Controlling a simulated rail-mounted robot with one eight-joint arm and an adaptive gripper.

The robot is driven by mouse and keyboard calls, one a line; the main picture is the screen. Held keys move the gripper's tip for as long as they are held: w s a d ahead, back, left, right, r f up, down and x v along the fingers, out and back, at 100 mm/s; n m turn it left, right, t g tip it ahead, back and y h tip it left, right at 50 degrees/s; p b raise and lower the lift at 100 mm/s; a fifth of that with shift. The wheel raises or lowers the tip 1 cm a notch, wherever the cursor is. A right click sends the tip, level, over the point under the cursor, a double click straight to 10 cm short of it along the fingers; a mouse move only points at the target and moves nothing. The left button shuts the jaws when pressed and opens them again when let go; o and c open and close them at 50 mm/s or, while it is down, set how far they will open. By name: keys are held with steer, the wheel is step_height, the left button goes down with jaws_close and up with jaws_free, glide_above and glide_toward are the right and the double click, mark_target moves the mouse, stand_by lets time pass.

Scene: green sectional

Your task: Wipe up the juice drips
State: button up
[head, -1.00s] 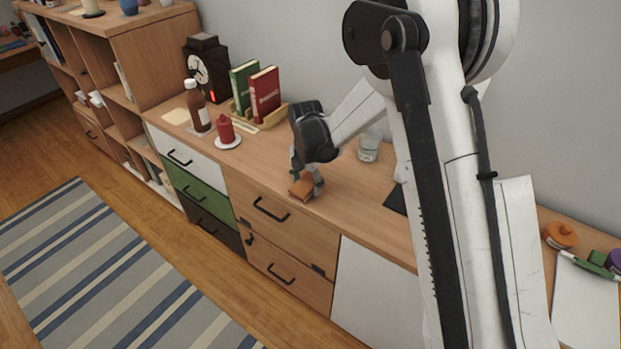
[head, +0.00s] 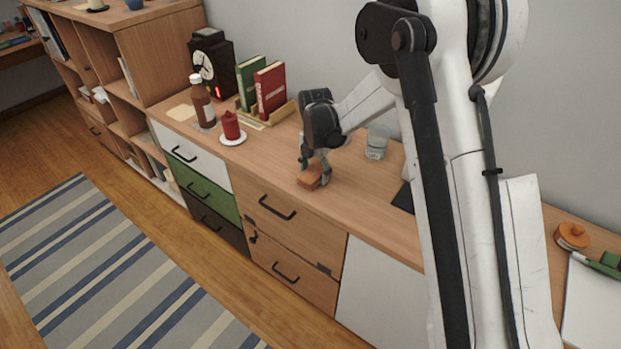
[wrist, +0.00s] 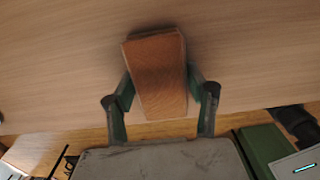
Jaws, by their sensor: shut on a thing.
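My gripper (head: 314,172) is shut on an orange-brown block-shaped sponge (head: 311,179), low over the front part of the wooden sideboard top (head: 280,160). In the wrist view the sponge (wrist: 158,75) sits between the two green-grey fingers of my gripper (wrist: 160,100), slightly tilted. I cannot tell whether its underside touches the wood. No juice drips can be made out on the wood in either view; the arm and sponge hide part of the surface.
A clear glass (head: 376,143) stands behind right of my gripper. The sideboard's front edge is close.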

steer(key=shift+w+d+b, duration=0.2)
steer(key=shift+w+d, duration=0.65)
steer(key=shift+w, duration=0.25)
steer(key=shift+w+d+b, duration=0.2)
steer(key=shift+w+d, duration=0.6)
steer(key=shift+w, duration=0.25)
steer(key=shift+r, duration=0.25)
step_height(320, 180, up, 3)
steer(key=shift+f+p, duration=0.15)
steer(key=shift+p, duration=0.35)
steer(key=shift+r+p, duration=0.9)
steer(key=shift+r, duration=1.6)
